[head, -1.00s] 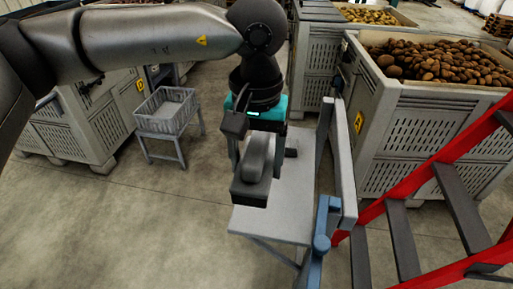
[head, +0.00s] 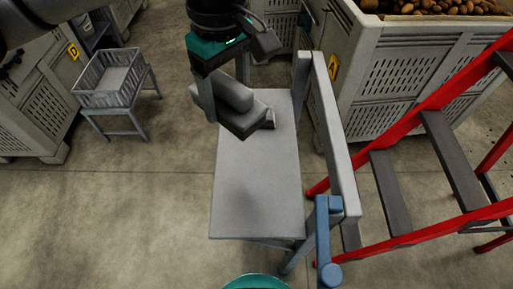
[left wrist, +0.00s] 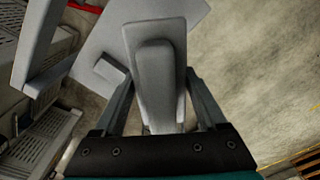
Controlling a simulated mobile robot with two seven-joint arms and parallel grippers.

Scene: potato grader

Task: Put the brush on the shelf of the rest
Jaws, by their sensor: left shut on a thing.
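The brush (head: 232,112) is a grey block with a rounded grip on top. My left gripper (head: 224,92) is shut on it, one finger on each side. In the left wrist view the brush (left wrist: 157,80) lies between the fingers (left wrist: 160,95). The rest has a flat light-grey shelf (head: 256,180). The brush is over its far left part, tilted in the picture; I cannot tell whether it touches the shelf. A small dark block (head: 268,118) is on the shelf beside the brush. My right gripper is not in view.
A grey upright rail (head: 335,135) runs along the shelf's right side, with a blue post (head: 326,235) at its near end. A red ladder (head: 420,170) and potato crate (head: 405,80) stand to the right. A grey basket stand (head: 112,85) is at left. The shelf's near part is clear.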

